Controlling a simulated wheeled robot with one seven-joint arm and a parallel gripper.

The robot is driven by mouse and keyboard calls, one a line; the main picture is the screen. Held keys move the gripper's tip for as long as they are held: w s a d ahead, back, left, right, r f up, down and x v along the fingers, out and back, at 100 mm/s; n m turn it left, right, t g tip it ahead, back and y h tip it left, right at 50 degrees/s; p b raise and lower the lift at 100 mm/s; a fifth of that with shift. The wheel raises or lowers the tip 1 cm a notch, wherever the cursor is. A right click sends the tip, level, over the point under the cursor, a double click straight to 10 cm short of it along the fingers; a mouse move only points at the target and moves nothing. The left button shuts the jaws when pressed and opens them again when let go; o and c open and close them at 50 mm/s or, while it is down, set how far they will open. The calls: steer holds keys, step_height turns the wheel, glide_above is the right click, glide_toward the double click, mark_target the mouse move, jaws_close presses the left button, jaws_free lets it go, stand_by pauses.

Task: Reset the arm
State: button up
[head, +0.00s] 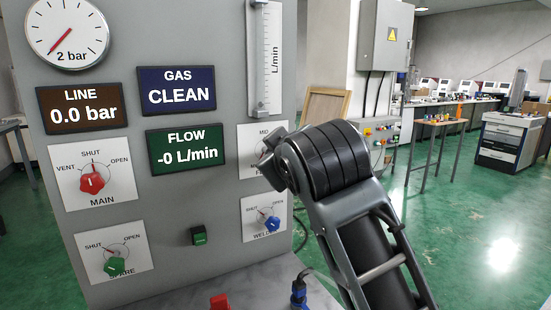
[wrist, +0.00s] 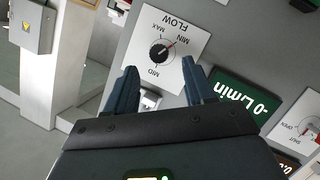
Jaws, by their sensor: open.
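My arm (head: 365,235) rises from the lower right in the head view and bends in front of the grey panel's right edge. In the head view my arm partly covers this flow plate (head: 256,140).
The grey panel (head: 215,215) carries a red main knob (head: 92,182), a green spare knob (head: 114,265) and a blue welder knob (head: 271,223). The line display (head: 82,107) reads 0.0 bar. Open green floor (head: 470,215) lies to the right.

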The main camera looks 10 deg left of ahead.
steer(key=shift+s+d+r, duration=0.1)
steer(key=shift+s+d, duration=0.05)
steer(key=shift+s, duration=0.2)
steer(key=s+d+f+m, duration=0.2)
steer(key=s+d+f, duration=0.3)
steer(key=f, duration=0.4)
steer(key=s+d+f+m, duration=0.2)
steer(key=s+d+f, duration=0.1)
steer(key=s+f, duration=0.55)
steer(key=s+d+f+m, duration=0.2)
steer(key=s+d+f, duration=0.25)
steer(key=f, duration=0.45)
steer(key=s+d+f+m+h, duration=0.15)
steer(key=s+d, duration=0.25)
steer(key=s, duration=0.5)
steer(key=s+d+f+m+h, duration=0.1)
steer(key=s+d+f+m, duration=0.2)
steer(key=s, duration=0.6)
steer(key=s+d+r+h, duration=0.1)
steer(key=s+d+r, duration=0.2)
steer(key=s, duration=0.4)
steer(key=s+d+r+h, duration=0.1)
steer(key=s+d+r, duration=0.1)
steer(key=s+d, duration=0.2)
steer(key=s, duration=0.3)
steer(key=shift+s+r+t, duration=0.4)
